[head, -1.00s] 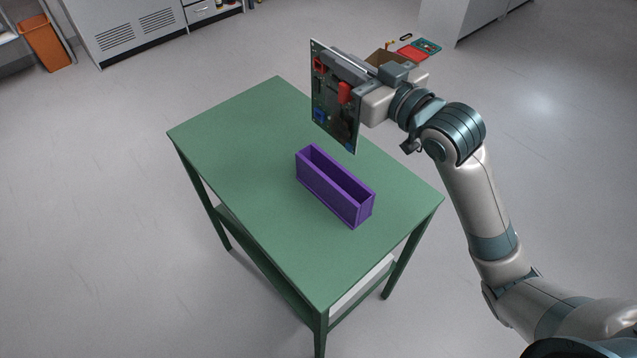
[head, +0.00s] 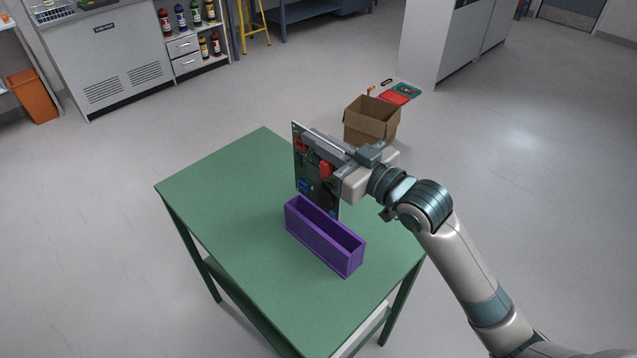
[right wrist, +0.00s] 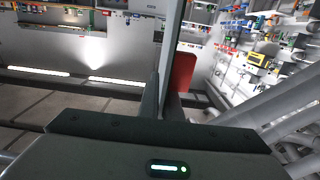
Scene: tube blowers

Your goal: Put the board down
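The board (head: 312,184) is a dark green circuit board with red and blue parts, held upright on edge above the green table (head: 225,190). My right gripper (head: 325,150) is shut on the board's upper part. In the right wrist view the board (right wrist: 171,40) shows edge-on between the fingers (right wrist: 161,98), with a red part beside it. A purple open-topped box (head: 325,240), long and narrow, stands on the table in front of the board. The board's lower edge is partly behind the box's far wall, and I cannot tell whether they touch. My left gripper is not in view.
A brown cardboard box (head: 371,122) stands on the floor behind the table, with red and green items (head: 400,93) beyond it. A cabinet with bottles (head: 190,30) is at the back left. The table's left and front parts are clear.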

